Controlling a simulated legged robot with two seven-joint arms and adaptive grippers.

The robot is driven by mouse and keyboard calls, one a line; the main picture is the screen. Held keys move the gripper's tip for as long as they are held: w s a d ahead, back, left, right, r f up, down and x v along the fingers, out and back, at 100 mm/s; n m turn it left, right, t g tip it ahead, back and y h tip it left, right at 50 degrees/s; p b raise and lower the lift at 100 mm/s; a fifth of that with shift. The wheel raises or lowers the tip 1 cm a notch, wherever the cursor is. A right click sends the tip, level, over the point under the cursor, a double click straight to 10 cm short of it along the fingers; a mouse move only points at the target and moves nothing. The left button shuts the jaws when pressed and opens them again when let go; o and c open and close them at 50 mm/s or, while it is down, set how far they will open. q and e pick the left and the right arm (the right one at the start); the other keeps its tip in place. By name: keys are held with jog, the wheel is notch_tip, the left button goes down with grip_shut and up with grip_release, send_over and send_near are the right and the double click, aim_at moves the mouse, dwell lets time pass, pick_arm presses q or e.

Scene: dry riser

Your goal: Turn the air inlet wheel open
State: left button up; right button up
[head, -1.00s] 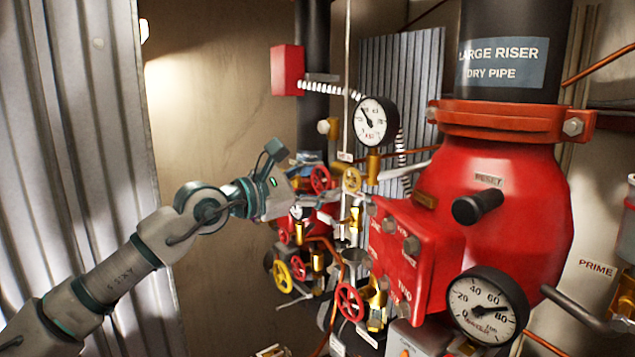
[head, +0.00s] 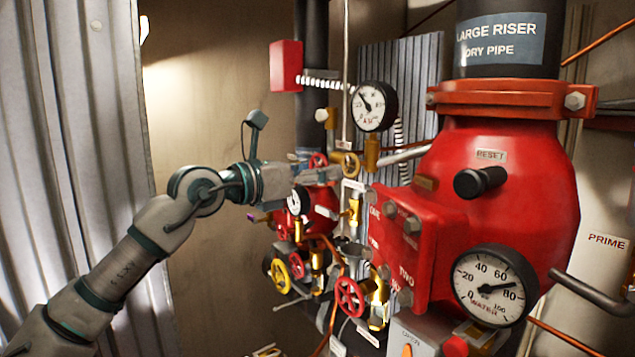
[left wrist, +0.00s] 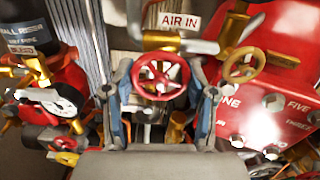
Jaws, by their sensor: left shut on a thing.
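The air inlet wheel is a small red handwheel (left wrist: 160,80) below a white AIR IN label (left wrist: 180,21) in the left wrist view. My left gripper (left wrist: 161,92) has one finger on each side of its rim and is shut on it. In the head view the red wheel (head: 318,160) shows only in part, behind the fingers of my left gripper (head: 325,174). My left arm reaches in from the left with the wrist about level. My right gripper is not in view.
A brass-coloured wheel (head: 350,165) sits close to the right of the fingertips. A small gauge (head: 374,106) stands above. The red riser body (head: 500,190) with its water gauge (head: 495,285) fills the right. Yellow (head: 280,275) and red (head: 349,298) wheels lie below. Open wall is at left.

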pick_arm(q)
jog(key=n+b, duration=0.1)
jog(key=n, duration=0.2)
jog(key=shift+a+r+n, duration=0.1)
jog(key=shift+r+n, duration=0.05)
jog(key=shift+n, duration=0.25)
jog(key=n+b, duration=0.1)
jog(key=n, duration=0.1)
jog(key=shift+n, duration=0.4)
jog(key=n+b, duration=0.1)
jog(key=n, duration=0.2)
jog(key=shift+n, duration=0.3)
jog(key=n+b, duration=0.1)
jog(key=n, duration=0.2)
jog(key=shift+n, duration=0.3)
jog(key=n, duration=0.3)
jog(key=shift+n+b, duration=0.3)
jog(key=shift+b, duration=0.1)
jog(key=n, duration=0.4)
jog(key=shift+n+b, duration=0.3)
jog(key=shift+b, duration=0.1)
jog(key=n, duration=0.5)
jog(key=shift+d+b, duration=0.2)
jog(key=shift+b, duration=0.1)
jog(key=shift+n, duration=0.7)
